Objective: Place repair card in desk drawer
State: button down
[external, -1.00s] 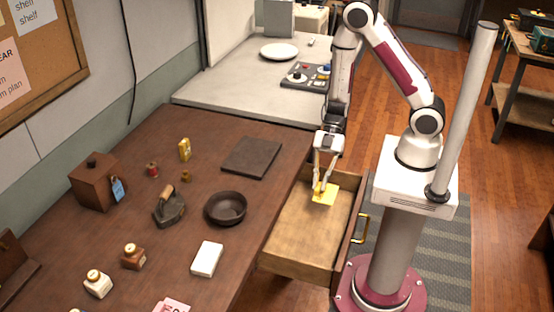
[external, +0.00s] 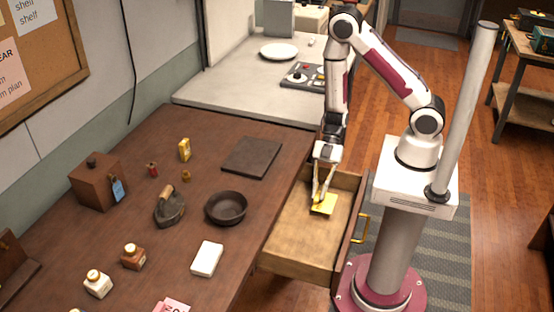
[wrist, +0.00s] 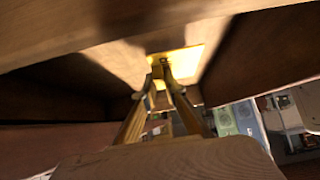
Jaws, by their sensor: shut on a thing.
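The yellow repair card (external: 325,205) is inside the open desk drawer (external: 293,242), toward its far end. My gripper (external: 321,200) reaches down into the drawer with its fingers shut on the card. In the wrist view, the fingertips (wrist: 160,68) meet at the near edge of the yellow card (wrist: 185,60), which is close to the drawer's wooden floor. I cannot tell whether the card touches the floor.
The drawer's brass handle (external: 362,228) faces right, near my base. The brown desk (external: 130,220) holds a dark bowl (external: 226,208), a flat iron (external: 169,208), a dark slab (external: 252,157) and a white block (external: 207,259). The drawer's near half is empty.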

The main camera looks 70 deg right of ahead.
aim_at(320, 202)
jog(key=shift+f, duration=2.1)
jog(key=shift+f, duration=0.15)
jog(key=c, duration=2.1)
grip_release()
jog(key=shift+v, duration=0.8)
jog(key=v, duration=1)
jog(key=shift+r, duration=0.3)
jog(key=shift+d, duration=0.15)
jog(key=shift+r, duration=0.1)
